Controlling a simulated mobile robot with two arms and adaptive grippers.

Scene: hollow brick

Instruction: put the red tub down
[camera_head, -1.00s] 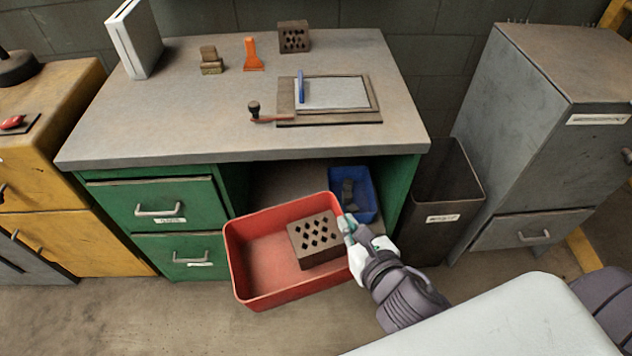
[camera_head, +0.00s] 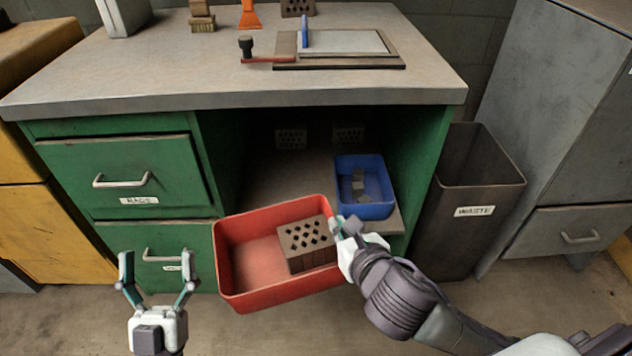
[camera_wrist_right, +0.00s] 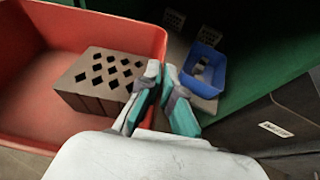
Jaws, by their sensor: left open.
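The red tub (camera_head: 285,290) is in front of the green bench's open bay, with a brown hollow brick (camera_head: 308,237) inside at its right end. The tub looks held up off the floor. My right gripper (camera_head: 344,228) is shut on the tub's right wall. In the right wrist view its fingers (camera_wrist_right: 160,92) are on either side of the tub's rim (camera_wrist_right: 140,22), next to the brick (camera_wrist_right: 100,80). My left gripper (camera_head: 157,268) is open and empty, left of the tub, in front of the lower drawer.
A shelf (camera_head: 270,180) in the bay holds a blue bin (camera_head: 366,208) with grey pieces at its right. The shelf's left part looks clear. A dark waste bin (camera_head: 470,235) stands right of the bench. The benchtop (camera_head: 150,72) has bare room at its front left.

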